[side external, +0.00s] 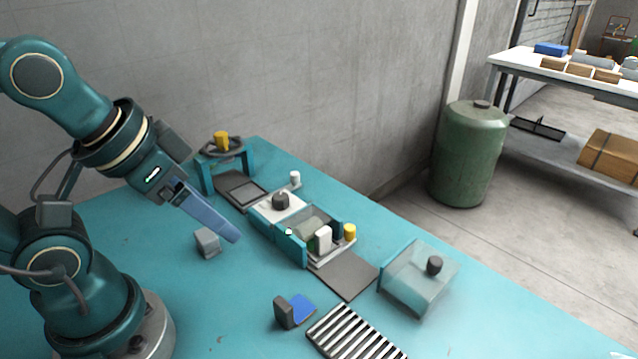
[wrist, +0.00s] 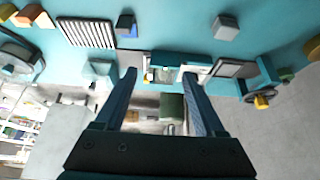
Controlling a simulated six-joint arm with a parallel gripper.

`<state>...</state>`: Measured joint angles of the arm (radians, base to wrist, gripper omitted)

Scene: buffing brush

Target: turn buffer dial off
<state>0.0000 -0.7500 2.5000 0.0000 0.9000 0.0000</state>
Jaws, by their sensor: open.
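The buffing station is a teal and white unit in the middle of the teal table. Its white top panel (side external: 266,207) carries a dark round knob (side external: 281,200). A yellow knob (side external: 349,232) sits at the unit's right side by a white upright block (side external: 323,239). I cannot tell which knob is the buffer dial, or its setting. My gripper (side external: 236,239) is left of the unit, above the table and apart from it. In the wrist view my gripper (wrist: 160,75) is open and empty, and the unit (wrist: 164,60) shows between and beyond the fingertips.
A teal stand with a yellow-topped wheel (side external: 222,141) is behind. A grey block (side external: 207,242) lies below my gripper. A clear box with a dark knob (side external: 434,265), a striped rack (side external: 352,334) and a blue pad with a dark block (side external: 284,312) are toward the right and front.

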